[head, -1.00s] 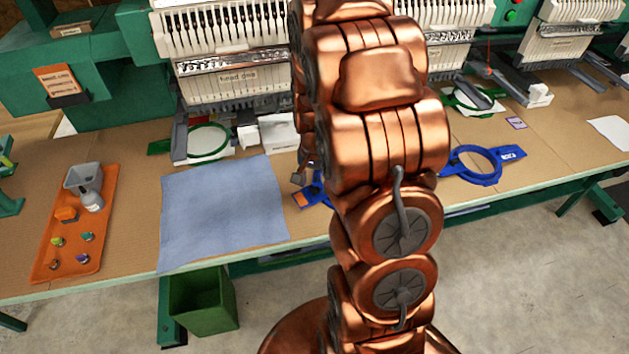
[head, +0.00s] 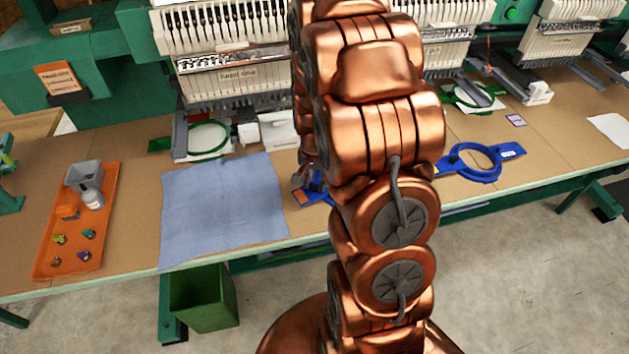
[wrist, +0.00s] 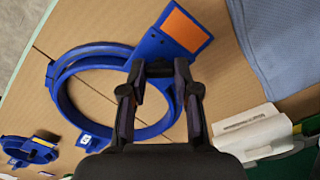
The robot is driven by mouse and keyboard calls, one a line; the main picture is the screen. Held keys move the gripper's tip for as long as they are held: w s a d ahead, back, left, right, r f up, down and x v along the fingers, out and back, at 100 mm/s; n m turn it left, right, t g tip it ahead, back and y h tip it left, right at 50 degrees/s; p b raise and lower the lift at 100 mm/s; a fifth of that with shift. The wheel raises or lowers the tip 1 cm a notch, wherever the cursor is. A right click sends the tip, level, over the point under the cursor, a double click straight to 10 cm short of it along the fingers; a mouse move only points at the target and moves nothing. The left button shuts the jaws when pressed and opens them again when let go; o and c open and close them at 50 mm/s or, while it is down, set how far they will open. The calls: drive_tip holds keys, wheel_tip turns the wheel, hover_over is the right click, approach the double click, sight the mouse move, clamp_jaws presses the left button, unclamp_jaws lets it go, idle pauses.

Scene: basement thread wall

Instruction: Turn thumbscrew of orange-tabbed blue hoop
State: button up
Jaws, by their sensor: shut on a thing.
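The orange-tabbed blue hoop (wrist: 66,100) lies on the tan worktop in the wrist view, a double ring with a flat blue arm ending in an orange patch (wrist: 183,30). My gripper (wrist: 161,70) is over the ring's side beside that arm, with its fingertips shut on the hoop's thumbscrew, which they largely hide. In the head view only the orange-tabbed end of this hoop (head: 304,198) shows clearly; my arm covers most of the ring.
A second blue hoop with a white tab (head: 478,162) lies to the right. A blue cloth (head: 222,212) lies left of the gripper, and an orange tray (head: 72,245) farther left holds small items. Embroidery machines (head: 232,80) line the back. A green bin (head: 203,298) stands below the front edge.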

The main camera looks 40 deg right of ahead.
clamp_jaws()
drive_tip(key=shift+f+b, duration=0.1)
drive_tip(key=shift+b, duration=0.2)
drive_tip(key=shift+f+n+b, duration=0.2)
drive_tip(key=shift+n+b, duration=0.5)
drive_tip(key=shift+b, duration=0.25)
drive_tip(key=shift+n+b, duration=0.7)
drive_tip(key=shift+b, duration=0.25)
drive_tip(key=shift+r+n+b, duration=0.25)
drive_tip(key=shift+n+b, duration=0.25)
drive_tip(key=shift+n, duration=0.3)
drive_tip(key=o, duration=1)
unclamp_jaws()
drive_tip(key=shift+r, duration=0.15)
